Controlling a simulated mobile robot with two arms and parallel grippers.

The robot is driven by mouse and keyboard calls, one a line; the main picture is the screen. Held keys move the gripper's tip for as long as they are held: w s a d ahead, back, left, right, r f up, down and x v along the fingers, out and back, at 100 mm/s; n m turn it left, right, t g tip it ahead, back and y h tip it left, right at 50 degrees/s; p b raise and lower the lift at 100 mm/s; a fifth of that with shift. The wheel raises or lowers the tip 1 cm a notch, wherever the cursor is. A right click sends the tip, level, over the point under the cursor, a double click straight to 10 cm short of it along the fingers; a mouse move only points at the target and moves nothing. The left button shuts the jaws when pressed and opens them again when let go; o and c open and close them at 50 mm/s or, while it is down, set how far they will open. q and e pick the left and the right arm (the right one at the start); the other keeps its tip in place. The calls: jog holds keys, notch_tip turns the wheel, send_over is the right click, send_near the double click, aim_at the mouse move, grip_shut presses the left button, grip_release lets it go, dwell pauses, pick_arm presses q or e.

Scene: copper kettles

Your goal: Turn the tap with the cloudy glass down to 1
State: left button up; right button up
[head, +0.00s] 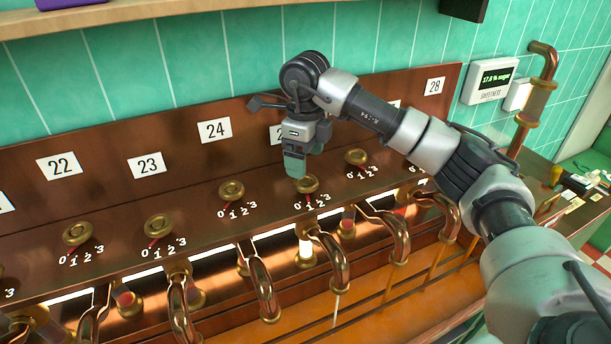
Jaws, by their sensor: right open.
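A brass tap knob (307,184) sits on the copper panel with the scale 0 to 3 printed below it. Below this knob, a pale, whitish sight glass (305,249) shows on the pipework, and a pale stream (336,310) runs from a copper spout (335,262). My right gripper (294,168) is open and points down, its teal fingertips just above and left of this knob, overlapping its edge in the picture. I cannot tell if they touch it. The knob's exact setting is too small to read. My left gripper is not in view.
Similar knobs stand along the panel, at left (232,190) and right (357,157). Plates 22, 23, 24 (214,130) and 28 show; my right arm hides some others. Orange streams (437,263) run at right. A sweetness display (491,80) hangs on the teal wall.

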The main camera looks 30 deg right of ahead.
aim_at(306, 179)
notch_tip(306, 179, up, 5)
jog(key=shift+r+b, duration=0.2)
jog(key=shift+b, duration=0.15)
jog(key=shift+f, duration=0.1)
dwell(0.3)
